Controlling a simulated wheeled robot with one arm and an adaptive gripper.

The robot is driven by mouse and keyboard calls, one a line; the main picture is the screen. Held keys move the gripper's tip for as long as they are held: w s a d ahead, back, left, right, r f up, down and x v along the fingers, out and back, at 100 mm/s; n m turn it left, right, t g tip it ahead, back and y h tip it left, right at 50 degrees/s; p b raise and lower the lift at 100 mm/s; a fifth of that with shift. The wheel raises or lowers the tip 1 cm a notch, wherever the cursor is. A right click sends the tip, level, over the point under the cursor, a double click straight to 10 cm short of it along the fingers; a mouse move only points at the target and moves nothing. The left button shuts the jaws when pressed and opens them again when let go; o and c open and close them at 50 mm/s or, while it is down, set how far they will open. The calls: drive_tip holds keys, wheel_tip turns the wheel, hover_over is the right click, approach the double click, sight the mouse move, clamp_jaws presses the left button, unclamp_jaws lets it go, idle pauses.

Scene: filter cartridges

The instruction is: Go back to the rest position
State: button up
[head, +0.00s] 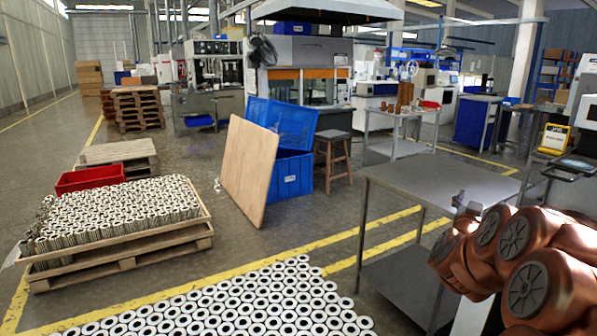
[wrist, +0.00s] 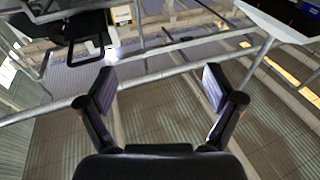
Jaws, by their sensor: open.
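My gripper (wrist: 160,90) shows in the wrist view with its two fingers spread wide apart and nothing between them. In the head view my arm's copper-coloured links fill the lower right corner, and the gripper's fingers cannot be made out there. Many white ring-ended filter cartridges (head: 225,305) stand packed together at the bottom of the head view. More cartridges (head: 115,215) stand on a wooden pallet (head: 125,255) at the left.
A grey metal table (head: 440,185) stands close beside my arm. A wooden board (head: 248,172) leans by blue crates (head: 290,172) and a stool (head: 332,160). A red crate (head: 90,178) and stacked pallets (head: 137,107) stand farther left.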

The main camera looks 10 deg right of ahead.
drive_tip(key=w+a+f+n+t+y, duration=0.1)
drive_tip(key=w+a+f+n+y, duration=0.15)
drive_tip(key=a, duration=0.35)
drive_tip(key=w+a+f+n+t+y, duration=0.1)
drive_tip(key=w+a+t+y, duration=0.1)
drive_tip(key=w+a+y, duration=0.3)
drive_tip(key=s+a+f+n+g+y, duration=0.2)
drive_tip(key=s+a+f+y, duration=0.15)
drive_tip(key=a, duration=0.55)
drive_tip(key=s+a+f+n+g+y, duration=0.2)
drive_tip(key=s+a+f, duration=0.15)
drive_tip(key=a, duration=0.45)
drive_tip(key=s+a+f+n+g+y, duration=0.2)
drive_tip(key=s+a+f+y, duration=0.15)
drive_tip(key=a, duration=0.55)
drive_tip(key=s+a+f+n+g, duration=0.1)
drive_tip(key=s+a+f+g, duration=0.15)
drive_tip(key=s, duration=0.45)
drive_tip(key=s+a+f+g, duration=0.1)
drive_tip(key=s+a+g, duration=0.1)
drive_tip(key=s+a, duration=0.35)
drive_tip(key=s+g, duration=0.7)
drive_tip(key=s, duration=1.5)
wheel_tip(320, 180, up, 13)
drive_tip(key=t+p, duration=0.1)
drive_tip(key=p, duration=1.2)
drive_tip(key=shift+w+d, duration=0.35)
drive_tip(key=shift+w, duration=0.05)
drive_tip(key=shift+n, duration=0.25)
